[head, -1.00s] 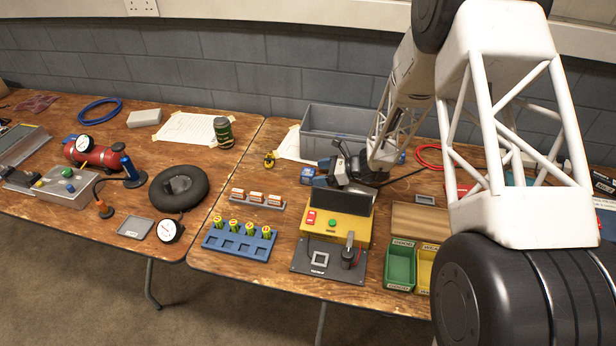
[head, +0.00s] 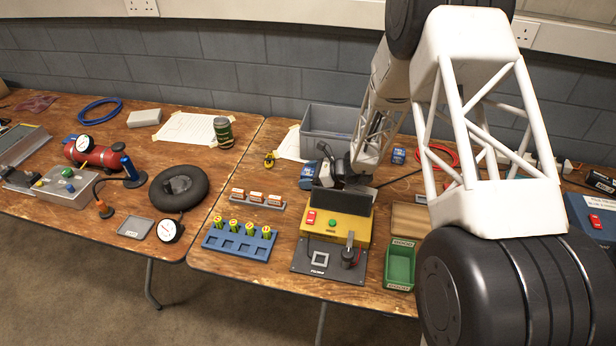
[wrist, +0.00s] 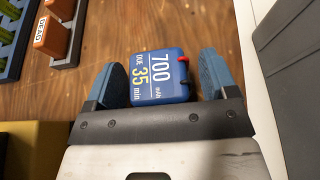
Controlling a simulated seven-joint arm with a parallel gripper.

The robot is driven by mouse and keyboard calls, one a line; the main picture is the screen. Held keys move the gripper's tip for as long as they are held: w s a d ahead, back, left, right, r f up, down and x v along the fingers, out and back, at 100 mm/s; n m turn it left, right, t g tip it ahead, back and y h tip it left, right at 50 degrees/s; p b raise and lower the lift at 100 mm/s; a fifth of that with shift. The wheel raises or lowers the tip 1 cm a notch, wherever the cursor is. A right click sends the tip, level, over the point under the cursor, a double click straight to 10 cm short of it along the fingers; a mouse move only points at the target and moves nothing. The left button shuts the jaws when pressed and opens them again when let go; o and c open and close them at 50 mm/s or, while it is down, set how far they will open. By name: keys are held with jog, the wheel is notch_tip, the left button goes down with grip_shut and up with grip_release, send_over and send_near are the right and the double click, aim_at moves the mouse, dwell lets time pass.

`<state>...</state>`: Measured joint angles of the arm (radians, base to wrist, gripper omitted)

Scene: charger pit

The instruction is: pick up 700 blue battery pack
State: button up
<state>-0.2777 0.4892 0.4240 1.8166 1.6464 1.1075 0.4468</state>
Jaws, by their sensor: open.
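The blue battery pack (wrist: 158,88) lies on the wooden table in the wrist view, with "700 mAh" and "35 min" printed on it and a small red part on its right side. My gripper (wrist: 160,62) is open, with one blue-grey finger on each side of the pack. A narrow gap shows between the pack and each finger. In the head view a small blue pack (head: 308,170) shows beside my gripper, behind the yellow charger box (head: 352,226); the fingers are partly hidden there by the gripper body.
A grey bin (head: 325,118) stands just behind, its wall close to my right finger in the wrist view. Another blue pack (head: 398,155) lies to the right. The "DEAD" orange cells (head: 257,197) and blue battery rack (head: 239,241) are at front left.

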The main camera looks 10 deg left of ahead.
aim_at(308, 171)
jog(key=shift+c, duration=0.2)
jog(key=c, duration=1.1)
jog(key=shift+r, duration=0.15)
jog(key=shift+r, duration=4.85)
